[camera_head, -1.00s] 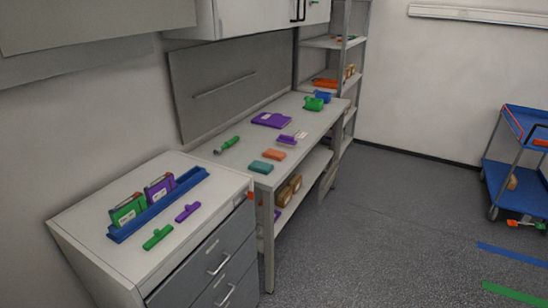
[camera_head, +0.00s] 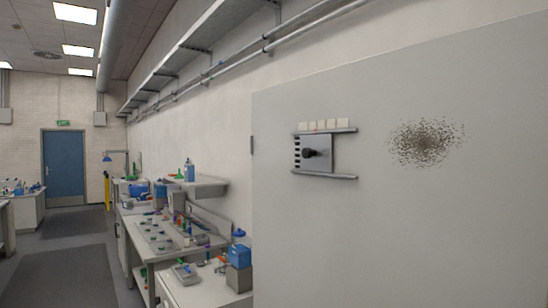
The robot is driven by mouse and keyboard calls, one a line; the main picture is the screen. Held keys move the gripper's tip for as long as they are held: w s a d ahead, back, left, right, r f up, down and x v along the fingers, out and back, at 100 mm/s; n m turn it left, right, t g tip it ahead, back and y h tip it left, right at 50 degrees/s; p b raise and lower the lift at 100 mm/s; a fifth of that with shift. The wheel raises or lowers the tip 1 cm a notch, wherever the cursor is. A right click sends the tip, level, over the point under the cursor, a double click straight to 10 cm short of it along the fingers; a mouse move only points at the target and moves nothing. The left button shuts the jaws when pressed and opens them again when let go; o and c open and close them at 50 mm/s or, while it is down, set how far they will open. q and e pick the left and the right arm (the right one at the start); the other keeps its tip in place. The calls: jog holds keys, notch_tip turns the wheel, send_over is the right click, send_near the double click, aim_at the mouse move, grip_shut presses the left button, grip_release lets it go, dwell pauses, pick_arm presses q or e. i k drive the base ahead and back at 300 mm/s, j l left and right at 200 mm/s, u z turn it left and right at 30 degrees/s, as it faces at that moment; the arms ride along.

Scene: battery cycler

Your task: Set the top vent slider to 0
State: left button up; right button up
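A vent slider (camera_head: 318,153) is mounted on a large pale grey panel (camera_head: 470,220) at the right of the head view. It is a grey plate with a dark round knob (camera_head: 310,153), held between two horizontal rails. Dark slots show at the plate's left edge. A row of several small pale squares (camera_head: 322,125) sits above the upper rail; any markings on them are too small to read. Only one such slider is in view. Neither of my grippers is in view.
A patch of dark speckles (camera_head: 426,142) lies on the panel right of the slider. Left of the panel, benches (camera_head: 205,290) with bottles, boxes and small tools line the wall. A floor aisle (camera_head: 75,245) leads to a blue door (camera_head: 63,168). Shelves and pipes run overhead.

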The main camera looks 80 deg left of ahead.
aim_at(316, 151)
jog(key=u, duration=2.5)
